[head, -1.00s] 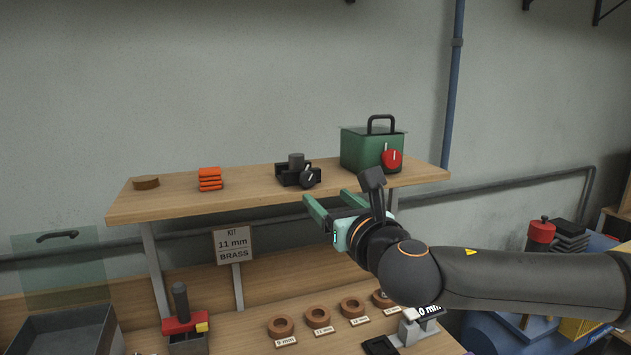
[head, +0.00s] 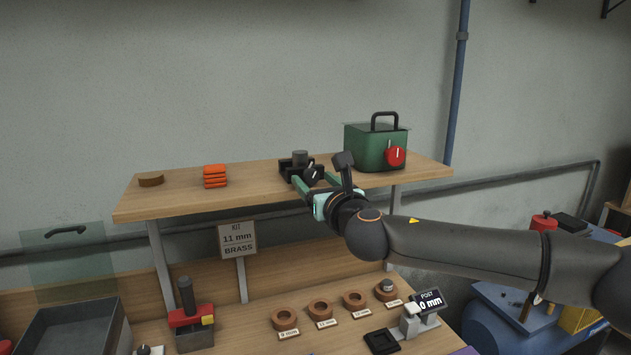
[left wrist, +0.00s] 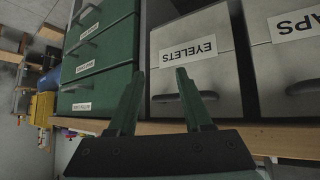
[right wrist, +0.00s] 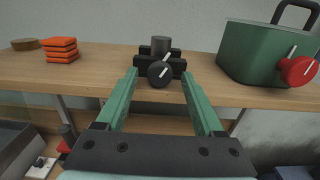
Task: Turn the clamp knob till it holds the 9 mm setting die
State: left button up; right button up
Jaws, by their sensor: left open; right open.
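The black clamp (head: 288,170) stands on the upper wooden shelf with a dark grey cylinder (head: 300,158) in it, which looks like the setting die. Its black knob with a white line (head: 313,174) faces the front. In the right wrist view the knob (right wrist: 160,74) lies ahead, between the fingers. My right gripper (head: 316,186) is open, with its fingers reaching toward the knob from the front. Whether they touch it cannot be told. My left gripper (left wrist: 158,98) is open and empty, in front of drawers labelled EYELETS (left wrist: 190,55).
A green box with a red knob (head: 375,146) stands right of the clamp. Orange pads (head: 215,176) and a brown disc (head: 150,179) lie left on the shelf (head: 255,180). Below are several brown rings (head: 320,308), a 11 mm BRASS sign (head: 238,239) and a display (head: 428,301).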

jog(key=shift+c, duration=0.2)
grip_shut()
dwell(0.3)
jog(key=shift+m, duration=1.4)
jog(key=shift+o, duration=0.2)
grip_release()
jog(key=shift+s, duration=0.1)
jog(key=b+v, duration=0.2)
jog(key=v, duration=1)
jog(key=shift+s+b, duration=0.2)
jog(key=shift+b, duration=0.2)
